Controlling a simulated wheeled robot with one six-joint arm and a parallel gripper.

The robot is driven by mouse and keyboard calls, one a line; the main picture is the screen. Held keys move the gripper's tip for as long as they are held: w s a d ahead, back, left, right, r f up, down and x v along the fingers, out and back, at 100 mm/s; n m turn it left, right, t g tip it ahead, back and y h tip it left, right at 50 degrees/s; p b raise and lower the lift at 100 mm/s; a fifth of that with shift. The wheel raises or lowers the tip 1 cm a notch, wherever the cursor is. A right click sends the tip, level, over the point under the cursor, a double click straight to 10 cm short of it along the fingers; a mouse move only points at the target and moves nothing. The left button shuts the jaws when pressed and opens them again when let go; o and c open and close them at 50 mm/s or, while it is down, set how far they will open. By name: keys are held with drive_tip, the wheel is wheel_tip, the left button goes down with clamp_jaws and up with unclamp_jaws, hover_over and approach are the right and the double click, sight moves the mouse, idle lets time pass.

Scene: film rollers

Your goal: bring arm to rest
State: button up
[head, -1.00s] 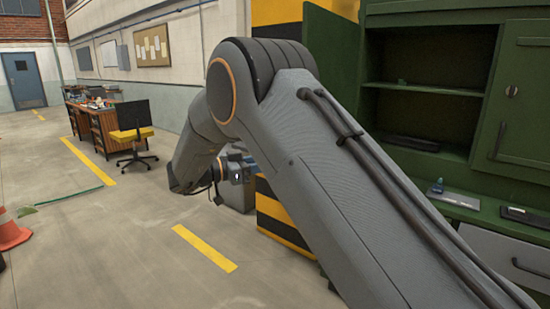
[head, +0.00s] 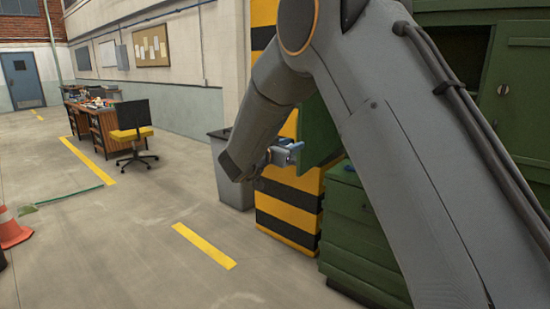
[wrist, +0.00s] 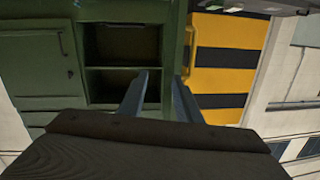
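My arm runs from the lower right up to the top of the head view, then bends down to my gripper (head: 290,152). The gripper points to the right, in front of the black-and-yellow striped pillar (head: 288,212) and near the green cabinet (head: 362,238). In the wrist view the two fingers of my gripper (wrist: 159,88) stand apart with nothing seen between them. The green cabinet (wrist: 178,40) and the striped pillar (wrist: 224,58) lie beyond the fingers. From the head, the fingertips are too small to make out well.
A grey bin (head: 233,190) stands beside the pillar. A yellow-seated chair (head: 132,134) and a cluttered desk (head: 95,118) are farther back on the left. An orange cone (head: 12,230) is at the left edge. The floor (head: 120,240) in the middle is open.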

drive_tip(key=s+d+f+n+g+y, duration=0.35)
drive_tip(key=s+f+y, duration=0.2)
drive_tip(key=s, duration=0.25)
drive_tip(key=s+d+f+n+g+y, duration=0.2)
drive_tip(key=s+f+n+y, duration=0.25)
drive_tip(key=s+f, duration=0.3)
drive_tip(key=s+d+f+g, duration=0.2)
drive_tip(key=s+d, duration=0.1)
drive_tip(key=s, duration=0.6)
drive_tip(key=s+d+f+g, duration=0.2)
drive_tip(key=s+g, duration=0.1)
drive_tip(key=s, duration=0.6)
drive_tip(key=s+d+f+g, duration=0.2)
drive_tip(key=s+d+g, duration=0.1)
drive_tip(key=s, duration=0.6)
drive_tip(key=shift+d+f, duration=0.35)
drive_tip(key=shift+f, duration=0.05)
